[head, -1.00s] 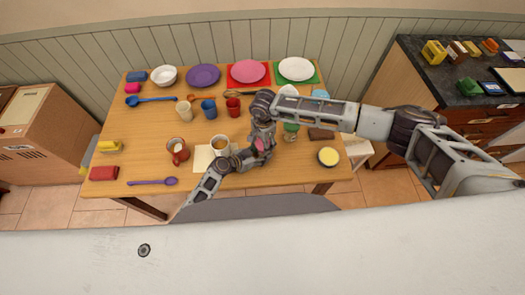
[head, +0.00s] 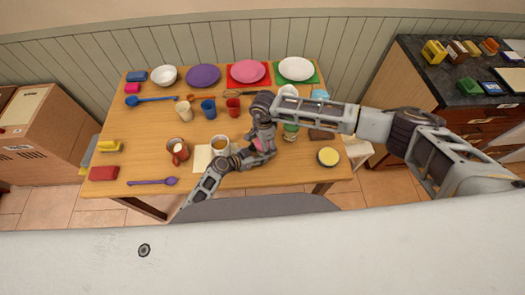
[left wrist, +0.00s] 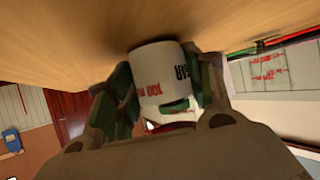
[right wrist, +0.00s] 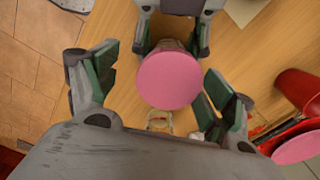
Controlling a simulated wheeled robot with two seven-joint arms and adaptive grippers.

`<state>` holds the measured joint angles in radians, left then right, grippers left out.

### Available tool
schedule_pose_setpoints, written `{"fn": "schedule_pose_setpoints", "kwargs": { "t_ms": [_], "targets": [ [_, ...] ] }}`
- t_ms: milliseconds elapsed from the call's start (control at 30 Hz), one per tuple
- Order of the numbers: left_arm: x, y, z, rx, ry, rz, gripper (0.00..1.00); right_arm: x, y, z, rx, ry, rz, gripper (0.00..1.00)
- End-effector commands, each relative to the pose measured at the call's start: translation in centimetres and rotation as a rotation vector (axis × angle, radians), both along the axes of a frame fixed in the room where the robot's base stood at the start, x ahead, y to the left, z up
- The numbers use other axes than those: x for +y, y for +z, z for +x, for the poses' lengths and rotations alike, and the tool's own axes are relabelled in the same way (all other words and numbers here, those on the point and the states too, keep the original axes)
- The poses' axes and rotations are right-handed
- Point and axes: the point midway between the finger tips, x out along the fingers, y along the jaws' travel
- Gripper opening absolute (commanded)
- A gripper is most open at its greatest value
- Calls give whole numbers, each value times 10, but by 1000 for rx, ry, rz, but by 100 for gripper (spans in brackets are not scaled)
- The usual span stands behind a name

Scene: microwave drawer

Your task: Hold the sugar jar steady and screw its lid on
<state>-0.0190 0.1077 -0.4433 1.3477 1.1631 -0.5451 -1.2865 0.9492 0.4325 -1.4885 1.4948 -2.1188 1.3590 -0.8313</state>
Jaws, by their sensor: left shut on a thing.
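The sugar jar (left wrist: 158,85), white with dark and red lettering, stands at the table's near side. My left gripper (left wrist: 158,68) is shut on its sides; its fingers also show at the top of the right wrist view. The round pink lid (right wrist: 170,80) covers the jar's top in the right wrist view. Whether its thread is engaged cannot be seen. My right gripper (right wrist: 162,76) is above the jar, its fingers spread on either side of the lid with visible gaps. In the head view my arms mostly hide the jar.
A cup of brown drink (head: 219,146) on a pale mat (head: 202,158) and a red jug (head: 177,150) stand left of the grippers. A green jar (head: 290,130) and a yellow-filled bowl (head: 328,157) are to the right. Cups and plates stand farther back.

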Motion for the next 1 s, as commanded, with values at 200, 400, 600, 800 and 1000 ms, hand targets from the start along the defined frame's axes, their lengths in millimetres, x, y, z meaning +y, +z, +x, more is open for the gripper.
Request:
{"fn": "schedule_pose_setpoints", "kwargs": {
  "t_ms": [200, 400, 600, 800, 1000],
  "targets": [
    [3, -1, 1, 1, 5, 3, 8, -2, 0, 1, -1, -2, -3, 78],
    [2, -1, 0, 1, 1, 1, 8, -1, 1, 2, -4, 21, -2, 78],
    [0, -1, -1, 2, 0, 1, 8, 0, 2, 3, -6, 124, 0, 78],
    [-1, -1, -2, 2, -3, 0, 8, 0, 2, 3, -6, 244, 1, 78],
    [-2, -1, -2, 2, -4, -1, 8, 0, 2, 4, -8, 357, 3, 78]
  ]
}}
